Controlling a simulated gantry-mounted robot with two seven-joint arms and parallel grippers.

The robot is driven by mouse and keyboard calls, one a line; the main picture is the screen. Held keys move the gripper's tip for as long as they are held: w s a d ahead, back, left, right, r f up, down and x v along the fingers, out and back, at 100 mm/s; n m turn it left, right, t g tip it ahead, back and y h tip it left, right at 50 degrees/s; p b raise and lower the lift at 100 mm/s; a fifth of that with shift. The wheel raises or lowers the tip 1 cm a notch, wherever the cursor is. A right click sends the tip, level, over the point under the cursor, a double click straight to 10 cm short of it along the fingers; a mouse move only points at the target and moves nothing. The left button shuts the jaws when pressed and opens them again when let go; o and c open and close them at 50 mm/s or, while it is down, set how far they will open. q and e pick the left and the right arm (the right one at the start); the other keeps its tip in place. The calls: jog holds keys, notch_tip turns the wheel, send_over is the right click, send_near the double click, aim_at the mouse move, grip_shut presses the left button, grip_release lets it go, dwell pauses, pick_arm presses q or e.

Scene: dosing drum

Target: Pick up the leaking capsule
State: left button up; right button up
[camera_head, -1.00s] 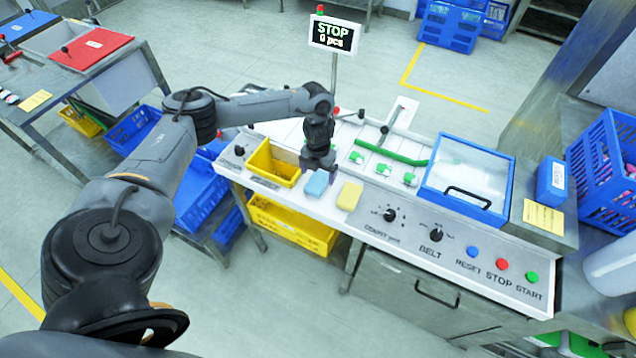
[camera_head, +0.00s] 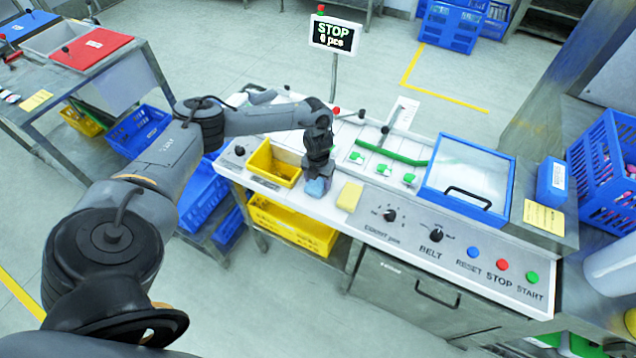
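I cannot make out a leaking capsule in the head view. My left gripper (camera_head: 318,182) points down at the front of the white machine top, right over the blue sponge (camera_head: 316,189) and partly covering it. The picture is too small to show its fingers, or whether they hold the sponge. A yellow sponge (camera_head: 349,197) lies just to the right, apart from the gripper. Several small green pieces (camera_head: 382,168) sit on pale squares farther right. My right gripper is not in view.
A yellow bin (camera_head: 262,160) is set in the machine top left of the gripper. A blue-framed clear lid (camera_head: 468,178) stands closed at right. The front panel has knobs and RESET, STOP and START buttons (camera_head: 502,264). A display on a pole (camera_head: 333,34) reads STOP.

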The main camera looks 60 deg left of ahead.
pick_arm(q)
jog(key=shift+c, duration=1)
